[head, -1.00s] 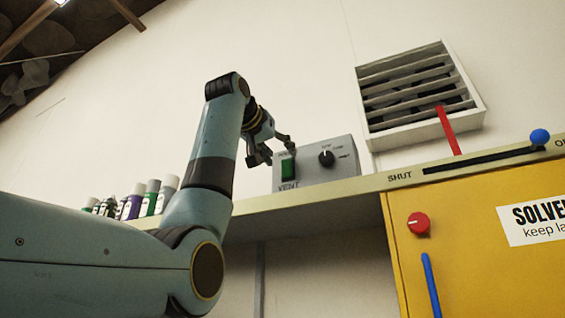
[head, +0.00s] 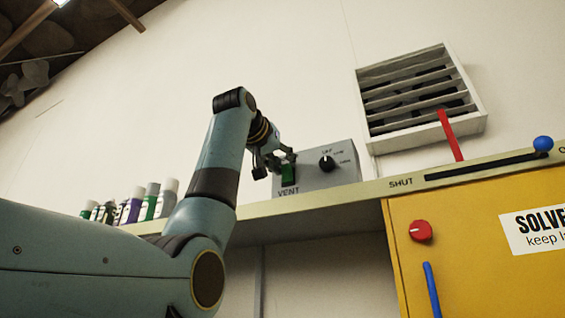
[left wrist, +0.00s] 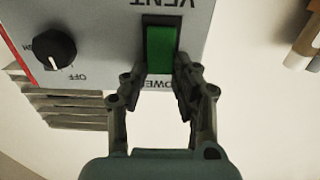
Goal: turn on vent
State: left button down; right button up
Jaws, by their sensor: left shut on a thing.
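The grey vent control box (head: 330,180) stands on the shelf, marked VENT. It carries a green rocker switch (head: 289,175) and a black knob (head: 327,163). In the left wrist view the switch (left wrist: 161,48) appears upside down, with the knob (left wrist: 52,48) to its left. My left gripper (head: 275,165) is at the switch in the head view. In the left wrist view its fingertips (left wrist: 160,84) are shut on the switch's near end, one at each side. The louvred wall vent (head: 418,95) has dark gaps between its slats. My right gripper is out of sight.
Several bottles (head: 140,203) stand on the shelf to the left. A red lever (head: 450,135) crosses the vent's lower edge. A blue-knobbed slider (head: 543,144) runs along the shelf front. Below is a yellow cabinet (head: 460,265) with a red dial (head: 420,231).

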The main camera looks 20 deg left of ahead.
pick_arm(q)
jog(key=shift+w+r+g, duration=0.15)
jog(key=shift+r+g, duration=0.05)
jog(key=shift+g, duration=0.5)
jog(key=c, duration=1)
grip_release()
jog(key=shift+c, duration=0.2)
jog(key=s+r, duration=0.1)
jog(key=s, duration=1.1)
jog(key=shift+a+r, duration=0.2)
jog(key=shift+a, duration=0.05)
